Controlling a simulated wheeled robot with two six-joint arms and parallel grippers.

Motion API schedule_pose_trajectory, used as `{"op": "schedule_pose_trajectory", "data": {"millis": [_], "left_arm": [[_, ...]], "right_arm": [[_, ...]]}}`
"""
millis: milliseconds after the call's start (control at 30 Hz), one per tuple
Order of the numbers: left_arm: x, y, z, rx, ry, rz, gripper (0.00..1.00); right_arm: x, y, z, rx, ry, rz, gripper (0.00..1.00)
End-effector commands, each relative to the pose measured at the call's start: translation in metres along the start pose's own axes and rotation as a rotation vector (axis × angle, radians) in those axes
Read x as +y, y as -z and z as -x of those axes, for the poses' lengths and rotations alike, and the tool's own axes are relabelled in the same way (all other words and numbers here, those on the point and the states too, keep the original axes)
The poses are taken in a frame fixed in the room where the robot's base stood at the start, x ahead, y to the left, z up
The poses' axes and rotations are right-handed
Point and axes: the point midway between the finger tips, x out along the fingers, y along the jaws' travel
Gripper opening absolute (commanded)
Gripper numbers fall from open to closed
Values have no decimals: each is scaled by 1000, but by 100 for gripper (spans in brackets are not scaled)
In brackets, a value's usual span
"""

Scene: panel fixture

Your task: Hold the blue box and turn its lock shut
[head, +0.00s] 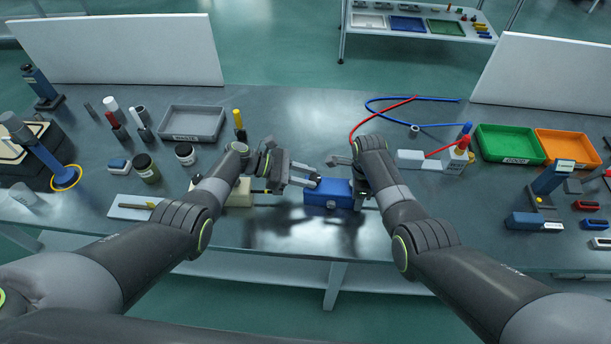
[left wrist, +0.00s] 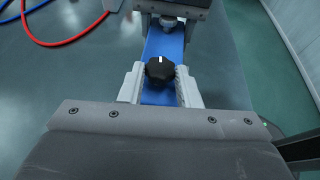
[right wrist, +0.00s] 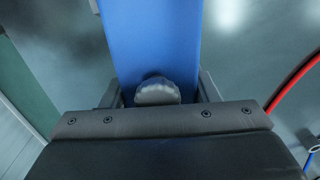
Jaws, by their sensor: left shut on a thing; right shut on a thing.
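The blue box (head: 328,193) lies on the grey bench, between my two grippers. It carries a black knob with a white pointer mark (left wrist: 160,70) and a grey ribbed knob (right wrist: 158,92) at its right end. My left gripper (head: 314,181) reaches in from the left over the box top. Its pale fingers (left wrist: 161,78) are shut on the black knob, whose mark points toward my right gripper. My right gripper (head: 358,192) is shut on the right end of the box. Its fingers (right wrist: 160,90) flank the box sides with the grey knob between them, partly hidden.
A cream block (head: 238,194) stands left of the box under my left arm. Red and blue hoses (head: 420,99) lie behind. Green (head: 510,144) and orange (head: 567,148) trays stand at the right. The bench in front of the box is clear.

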Motion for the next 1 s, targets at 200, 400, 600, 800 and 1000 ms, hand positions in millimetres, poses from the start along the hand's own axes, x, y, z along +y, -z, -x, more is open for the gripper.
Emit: {"op": "schedule_pose_trajectory", "data": {"millis": [200,400,600,800,1000], "left_arm": [[3,4,0,12,41,-16,8],[2,3,1,9,69,-29,7],[1,1,2,4,84,-35,7],[0,-1,2,-1,90,-38,7],[0,-3,2,-4,92,-39,7]], "right_arm": [[0,-3,1,-5,-2,8,17],[0,-3,1,-5,-2,7,17],[0,-2,0,-4,-2,5,17],[0,-1,0,-2,-1,2,17],[0,0,0,0,0,0,17]]}}
